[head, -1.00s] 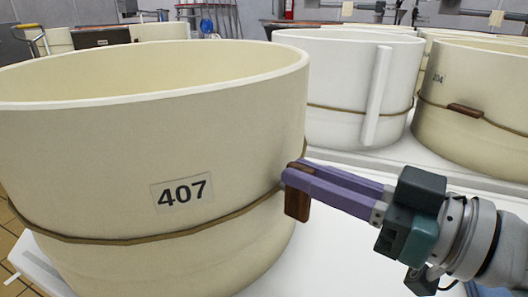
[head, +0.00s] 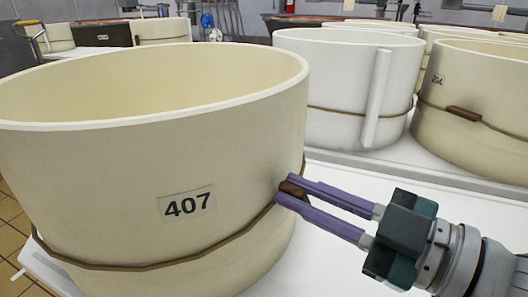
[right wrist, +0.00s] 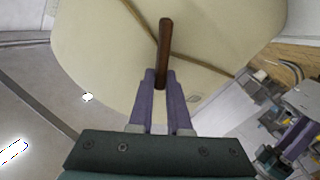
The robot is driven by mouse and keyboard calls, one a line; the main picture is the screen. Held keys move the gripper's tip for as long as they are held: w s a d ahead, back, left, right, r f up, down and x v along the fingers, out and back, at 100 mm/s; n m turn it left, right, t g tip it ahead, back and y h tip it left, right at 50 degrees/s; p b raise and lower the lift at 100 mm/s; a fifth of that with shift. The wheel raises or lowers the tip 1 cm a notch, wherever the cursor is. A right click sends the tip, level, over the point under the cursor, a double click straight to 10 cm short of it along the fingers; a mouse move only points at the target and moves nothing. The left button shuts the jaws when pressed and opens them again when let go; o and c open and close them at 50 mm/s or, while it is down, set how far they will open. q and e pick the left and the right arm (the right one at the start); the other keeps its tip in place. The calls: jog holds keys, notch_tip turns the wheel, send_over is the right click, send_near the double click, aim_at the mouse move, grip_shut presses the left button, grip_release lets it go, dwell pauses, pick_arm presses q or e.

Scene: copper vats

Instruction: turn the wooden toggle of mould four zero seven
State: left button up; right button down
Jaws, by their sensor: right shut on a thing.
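Mould 407 (head: 120,190) is a large cream tub with a "407" label on its side and a cord (head: 130,267) around it. Its dark wooden toggle (head: 293,190) is at the cord on the right side of the tub. My right gripper (head: 285,189) is shut on the toggle, one purple finger on each side. In the right wrist view the toggle (right wrist: 165,45) stands up lengthwise from between the fingertips, crossing the cord. Purple fingers at that view's right edge look like my left gripper (right wrist: 293,136); their opening is too small to judge.
A white tub (head: 335,85) with an upright bar and a cream tub marked 204 (head: 470,110), with its own toggle, stand behind to the right. A white table surface (head: 350,185) is clear between them and my right arm.

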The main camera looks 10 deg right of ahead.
jog(key=n, duration=0.3)
jog(key=shift+s+a+f, duration=0.2)
jog(key=n, duration=0.2)
jog(key=shift+s+a+f+n, duration=0.15)
jog(key=shift+f+n, duration=0.15)
jog(key=shift+f, duration=0.05)
jog(key=n, duration=0.3)
jog(key=shift+s+a+f, duration=0.1)
jog(key=shift+a+f, duration=0.05)
jog(key=shift+f, duration=0.25)
jog(key=shift+f+n+b, duration=0.15)
jog(key=shift+n+b, duration=0.15)
jog(key=shift+n, duration=0.5)
jog(key=shift+f+n+b, duration=0.15)
jog(key=shift+n+b, duration=0.15)
jog(key=shift+n, duration=0.5)
jog(key=c, duration=0.9)
grip_release()
jog(key=shift+o, duration=0.2)
